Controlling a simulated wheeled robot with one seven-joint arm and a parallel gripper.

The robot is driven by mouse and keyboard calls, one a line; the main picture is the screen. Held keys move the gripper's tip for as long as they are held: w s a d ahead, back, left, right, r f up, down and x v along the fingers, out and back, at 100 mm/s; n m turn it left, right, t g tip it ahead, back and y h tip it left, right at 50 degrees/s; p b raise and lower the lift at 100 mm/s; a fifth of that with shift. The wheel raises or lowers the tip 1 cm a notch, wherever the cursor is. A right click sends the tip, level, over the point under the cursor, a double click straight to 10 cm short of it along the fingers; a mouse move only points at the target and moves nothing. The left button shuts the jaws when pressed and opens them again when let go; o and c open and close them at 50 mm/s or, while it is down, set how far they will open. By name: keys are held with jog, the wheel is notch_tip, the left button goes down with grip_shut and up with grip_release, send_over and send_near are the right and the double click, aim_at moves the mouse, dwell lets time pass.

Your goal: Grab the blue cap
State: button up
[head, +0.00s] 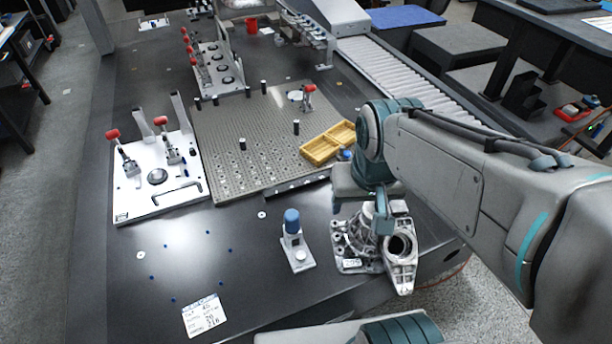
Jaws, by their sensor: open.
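A blue cap (292,217) with a rounded top sits upright on a small light-grey stand (300,258) near the front middle of the dark table. My gripper (383,222) hangs to the right of the cap, apart from it, above or in front of a grey metal casting. It looks empty, and its fingers are partly hidden by my wrist and the casting's clutter. A smaller blue item (345,155) shows beside the yellow tray, partly hidden by my arm; I cannot tell what it is.
The metal casting (400,268) stands right of the cap. Behind are a perforated plate (225,140) with black pins and a yellow divided tray (320,150). A white fixture plate (135,196) with red-knobbed clamps lies left. The table left of the cap is mostly clear, with a label (204,315).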

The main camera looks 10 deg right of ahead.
jog(key=w+a+f+m+g+b, duration=0.1)
jog(key=w+a+m, duration=0.1)
jog(key=w+a, duration=0.35)
jog(key=m+g+b, duration=0.1)
jog(key=m+g, duration=0.1)
jog(key=m, duration=0.1)
send_over(292, 214)
notch_tip(292, 214, down, 3)
notch_tip(292, 214, down, 14)
jog(key=shift+r+b, duration=0.2)
jog(key=shift+b, duration=0.25)
jog(key=c, duration=1)
